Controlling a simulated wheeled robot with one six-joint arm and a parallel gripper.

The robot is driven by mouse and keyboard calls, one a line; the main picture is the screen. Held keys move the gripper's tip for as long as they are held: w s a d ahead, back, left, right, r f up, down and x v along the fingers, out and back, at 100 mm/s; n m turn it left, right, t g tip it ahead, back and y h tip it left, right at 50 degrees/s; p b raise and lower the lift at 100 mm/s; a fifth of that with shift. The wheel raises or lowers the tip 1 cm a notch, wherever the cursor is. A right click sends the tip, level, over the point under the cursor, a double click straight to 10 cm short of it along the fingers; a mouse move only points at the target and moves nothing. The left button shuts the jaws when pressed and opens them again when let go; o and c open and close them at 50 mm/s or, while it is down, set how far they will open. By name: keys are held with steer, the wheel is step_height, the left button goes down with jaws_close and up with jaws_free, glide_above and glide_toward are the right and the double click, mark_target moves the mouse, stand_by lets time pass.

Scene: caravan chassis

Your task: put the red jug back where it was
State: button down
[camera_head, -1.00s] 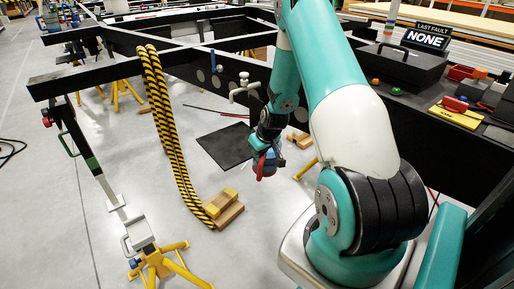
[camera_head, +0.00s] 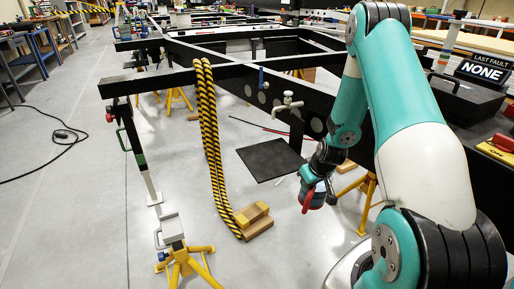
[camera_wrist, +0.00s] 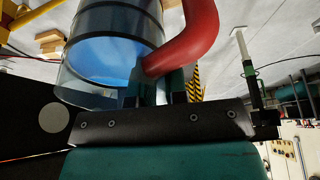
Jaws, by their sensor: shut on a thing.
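The jug (camera_head: 317,200) is seen small in the head view, hanging below my wrist in front of the dark chassis beam. My gripper (camera_head: 321,181) is shut on its red handle. In the wrist view the jug's clear, bluish round body (camera_wrist: 112,50) fills the upper left, and the thick red handle (camera_wrist: 195,40) curves down to my gripper (camera_wrist: 160,88). The fingertips are partly hidden by the handle. The jug is in the air, clear of the beam. Its contents cannot be told.
A pale tap (camera_head: 287,105) sits on the black chassis beam (camera_head: 240,88). A dark flat panel (camera_head: 268,160) lies below it. Striped hoses (camera_head: 212,140) hang down to wooden blocks (camera_head: 254,222). Yellow stands (camera_head: 185,265) hold the frame. A toolbox (camera_head: 465,100) is at right. The left floor is open, with a cable.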

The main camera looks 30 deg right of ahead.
steer(key=shift+s+a, duration=0.1)
steer(key=shift+a+r, duration=0.1)
steer(key=a+r+n, duration=0.1)
steer(key=a+r, duration=0.4)
steer(key=a, duration=0.5)
steer(key=a+r, duration=0.5)
steer(key=a, duration=0.6)
steer(key=w+r+p+v, duration=0.1)
steer(key=w+p+v, duration=0.1)
steer(key=p+v, duration=0.9)
steer(key=d+p, duration=0.1)
steer(key=p, duration=0.9)
steer(key=shift+w+y, duration=0.15)
steer(key=shift+y, duration=0.15)
steer(key=shift+w+d, duration=0.1)
